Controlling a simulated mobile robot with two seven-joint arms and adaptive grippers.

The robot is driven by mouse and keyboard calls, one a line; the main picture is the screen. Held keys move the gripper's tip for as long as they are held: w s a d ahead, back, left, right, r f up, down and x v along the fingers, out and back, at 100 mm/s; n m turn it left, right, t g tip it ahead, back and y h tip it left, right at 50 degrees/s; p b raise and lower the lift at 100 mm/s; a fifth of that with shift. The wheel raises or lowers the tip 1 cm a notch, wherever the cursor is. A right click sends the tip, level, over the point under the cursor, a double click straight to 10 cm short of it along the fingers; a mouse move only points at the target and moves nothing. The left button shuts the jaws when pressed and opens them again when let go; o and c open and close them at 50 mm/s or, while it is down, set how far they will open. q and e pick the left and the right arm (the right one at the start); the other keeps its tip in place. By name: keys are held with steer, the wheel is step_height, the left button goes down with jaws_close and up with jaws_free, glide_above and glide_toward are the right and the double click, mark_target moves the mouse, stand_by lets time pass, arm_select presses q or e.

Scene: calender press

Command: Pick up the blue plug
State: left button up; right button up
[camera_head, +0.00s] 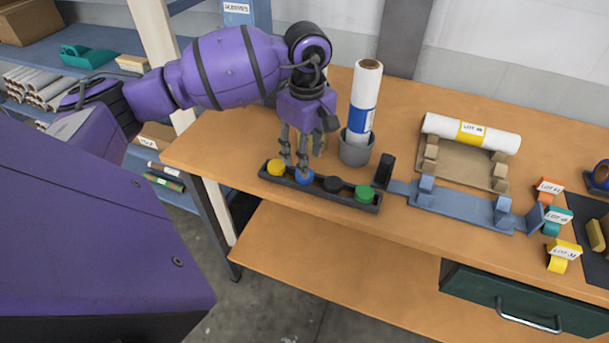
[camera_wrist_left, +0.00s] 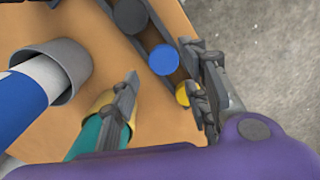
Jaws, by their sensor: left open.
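The blue plug (camera_head: 304,176) sits in a dark narrow tray (camera_head: 330,190) near the front edge of the wooden table, between a yellow plug (camera_head: 276,167) and a black plug (camera_head: 333,184). A green plug (camera_head: 364,193) is at the tray's right end. My left gripper (camera_head: 293,165) points down over the tray around the yellow and blue plugs. In the left wrist view the blue plug (camera_wrist_left: 164,60) lies ahead of the open fingers (camera_wrist_left: 168,85), with nothing between them. The yellow plug (camera_wrist_left: 183,94) is partly hidden by one finger. My right gripper is not in view.
A grey cup (camera_head: 355,150) holding an upright white and blue roll (camera_head: 364,100) stands just behind the tray. A blue stand (camera_head: 455,206) and a cradle with a white roll (camera_head: 471,133) are to the right. Tagged blocks (camera_head: 557,219) sit farther right. A lower shelf is below.

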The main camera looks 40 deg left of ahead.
arm_select(q)
steer(key=shift+w+f+p, duration=0.1)
steer(key=shift+f+p, duration=0.25)
steer(key=shift+f, duration=2)
steer(key=c, duration=0.8)
